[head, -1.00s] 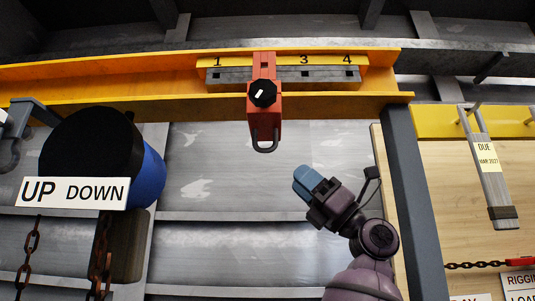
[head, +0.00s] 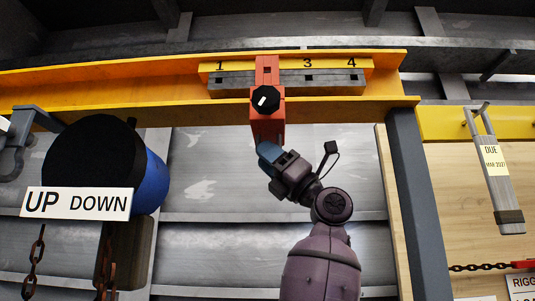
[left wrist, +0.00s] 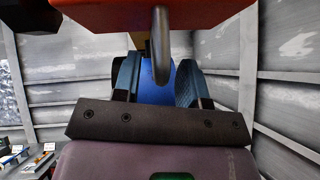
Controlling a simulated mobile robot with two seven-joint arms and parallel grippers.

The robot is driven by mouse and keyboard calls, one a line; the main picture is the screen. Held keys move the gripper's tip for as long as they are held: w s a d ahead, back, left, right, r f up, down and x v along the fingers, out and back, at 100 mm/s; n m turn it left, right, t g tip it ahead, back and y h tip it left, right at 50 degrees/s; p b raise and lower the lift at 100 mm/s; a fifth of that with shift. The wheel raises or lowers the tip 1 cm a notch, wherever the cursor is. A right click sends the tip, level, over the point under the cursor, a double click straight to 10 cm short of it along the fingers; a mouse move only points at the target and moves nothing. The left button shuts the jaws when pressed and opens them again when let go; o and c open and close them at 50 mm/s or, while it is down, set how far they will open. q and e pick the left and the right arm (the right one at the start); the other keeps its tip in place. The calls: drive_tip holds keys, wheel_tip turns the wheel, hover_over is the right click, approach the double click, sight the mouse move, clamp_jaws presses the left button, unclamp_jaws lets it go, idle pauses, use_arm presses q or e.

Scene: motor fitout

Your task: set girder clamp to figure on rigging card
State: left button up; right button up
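The red girder clamp (head: 267,122) hangs on the yellow girder (head: 180,80), with a black knob (head: 265,99) on its front. It covers the scale between figures 1 and 3. My left gripper (head: 268,152) is at the clamp's lower end and hides its loop in the head view. In the left wrist view the gripper (left wrist: 157,84) has its blue fingers apart, with the grey loop (left wrist: 160,45) of the clamp between them or just beyond; contact cannot be told. The rigging card (head: 524,282) is cut off at lower right, its figure unreadable. My right gripper is not in view.
A blue and black hoist (head: 95,165) with an UP DOWN sign (head: 76,203) and rusty chains hangs at left. A grey post (head: 418,200) stands right of my arm. A grey strap tagged DUE (head: 500,185) hangs on the wooden board at right.

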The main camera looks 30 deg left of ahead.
use_arm(q)
clamp_jaws()
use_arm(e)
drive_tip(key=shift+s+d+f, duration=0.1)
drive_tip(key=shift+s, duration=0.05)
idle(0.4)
